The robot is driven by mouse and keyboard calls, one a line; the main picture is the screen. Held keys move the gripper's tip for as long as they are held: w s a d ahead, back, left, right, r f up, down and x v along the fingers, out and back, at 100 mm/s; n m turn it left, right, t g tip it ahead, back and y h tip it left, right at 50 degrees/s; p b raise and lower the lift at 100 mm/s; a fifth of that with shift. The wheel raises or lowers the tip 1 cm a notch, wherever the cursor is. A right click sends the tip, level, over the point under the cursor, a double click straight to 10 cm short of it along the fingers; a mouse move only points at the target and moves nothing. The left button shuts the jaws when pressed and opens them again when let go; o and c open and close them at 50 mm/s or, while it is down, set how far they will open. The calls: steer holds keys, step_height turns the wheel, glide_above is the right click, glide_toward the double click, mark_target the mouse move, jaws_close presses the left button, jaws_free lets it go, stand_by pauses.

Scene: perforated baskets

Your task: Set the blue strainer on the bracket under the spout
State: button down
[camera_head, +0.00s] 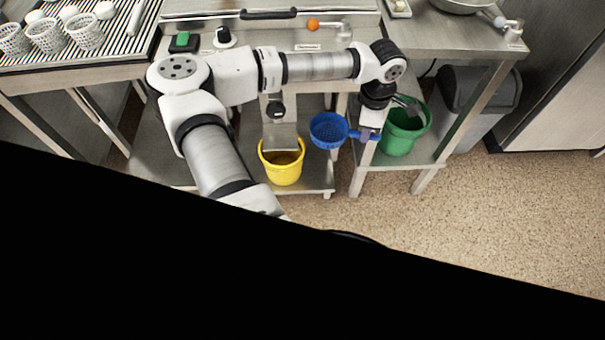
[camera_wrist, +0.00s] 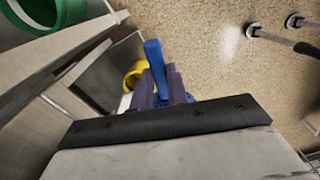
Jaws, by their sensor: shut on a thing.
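The blue strainer (camera_head: 328,130) is a round perforated bowl with a handle on its right side. My gripper (camera_head: 368,135) is shut on that handle and holds the strainer in the air in front of the shelf. In the wrist view the blue handle (camera_wrist: 155,72) stands between purplish fingers (camera_wrist: 172,85), and the bowl is mostly hidden. The metal spout (camera_head: 281,135) comes down left of the strainer, over a yellow bucket (camera_head: 284,168). The strainer is beside the spout, not under it. I cannot clearly make out the bracket.
A green bucket (camera_head: 402,133) stands on the lower shelf right of my gripper. A grey bin (camera_head: 478,100) is farther right. White perforated baskets (camera_head: 47,34) stand on the ribbed rack at the upper left. The floor (camera_head: 470,220) in front is clear.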

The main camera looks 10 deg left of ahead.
steer(key=s+a+f+m, duration=0.2)
steer(key=a+f, duration=0.5)
steer(key=f, duration=0.3)
steer(key=s+a+f+m, duration=0.2)
steer(key=a+f+m, duration=0.1)
steer(key=a+f, duration=0.6)
steer(key=w+a+f+b, duration=0.1)
steer(key=w+b, duration=0.4)
steer(key=w, duration=0.1)
steer(key=w+a+f+b, duration=0.1)
steer(key=w+f+b, duration=0.1)
steer(key=w+b, duration=0.3)
steer(key=shift+w+a+f, duration=0.15)
steer(key=shift+w+a, duration=0.2)
steer(key=shift+w, duration=0.7)
steer(key=shift+f+b, duration=0.3)
steer(key=shift+f, duration=0.3)
steer(key=c, duration=1.3)
jaws_free()
